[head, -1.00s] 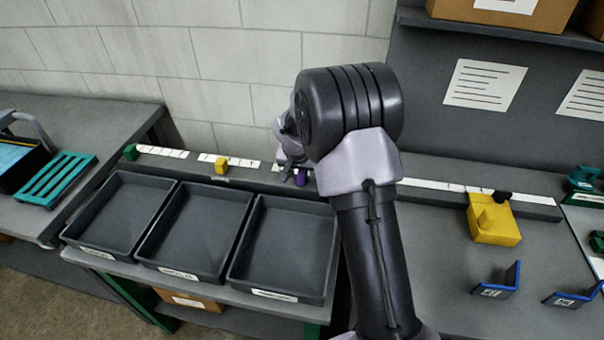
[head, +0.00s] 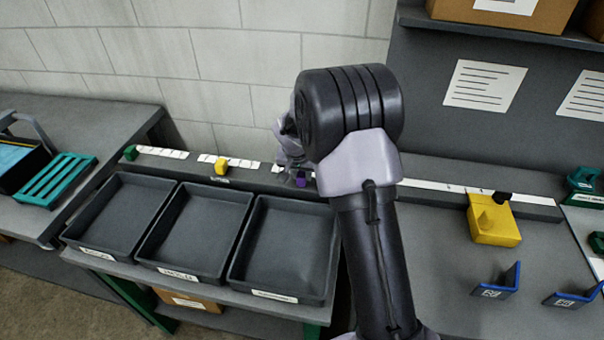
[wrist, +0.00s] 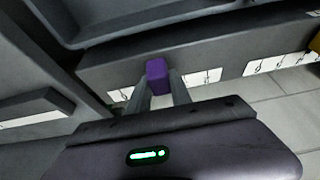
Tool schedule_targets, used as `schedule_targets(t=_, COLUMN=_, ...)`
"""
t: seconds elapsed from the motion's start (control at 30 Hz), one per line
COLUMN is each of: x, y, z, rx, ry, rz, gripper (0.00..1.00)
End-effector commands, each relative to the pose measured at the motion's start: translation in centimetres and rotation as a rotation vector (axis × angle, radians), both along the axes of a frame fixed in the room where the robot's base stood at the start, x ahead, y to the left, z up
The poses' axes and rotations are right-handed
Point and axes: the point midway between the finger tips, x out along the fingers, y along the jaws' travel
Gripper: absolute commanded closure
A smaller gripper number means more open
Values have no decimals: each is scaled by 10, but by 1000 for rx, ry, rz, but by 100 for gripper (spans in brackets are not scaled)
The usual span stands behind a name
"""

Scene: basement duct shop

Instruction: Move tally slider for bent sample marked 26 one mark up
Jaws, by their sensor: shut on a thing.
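The purple tally slider (head: 301,180) sits on the dark rail (head: 245,180) behind the trays, at a white marked strip. My gripper (wrist: 158,90) reaches down to the rail and is shut on the purple slider (wrist: 157,76), one finger on each side. My arm hides part of the rail in the head view. A yellow slider (head: 221,166) and a green slider (head: 131,152) sit farther left. A black slider (head: 504,196) is on the right stretch. Two blue bent samples (head: 497,283) (head: 575,294) stand at lower right; their tags are too small to read surely.
Three dark trays (head: 118,262) stand in front of the rail. A yellow block (head: 494,228) sits on the right bench. A teal rack (head: 57,180) is on the left bench. A shelf with cardboard boxes (head: 500,15) hangs at upper right.

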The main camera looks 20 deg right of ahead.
Motion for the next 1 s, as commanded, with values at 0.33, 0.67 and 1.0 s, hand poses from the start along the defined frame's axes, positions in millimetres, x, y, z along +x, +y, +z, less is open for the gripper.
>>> schedule_targets(t=0.33, x=0, y=0, z=0, rx=1, ry=1, rz=0, gripper=100)
schedule_targets(t=0.67, x=0, y=0, z=0, rx=1, ry=1, rz=0, gripper=100)
schedule_targets(t=1.0, x=-22, y=-33, z=-1, rx=0, ry=1, rz=-3, gripper=100)
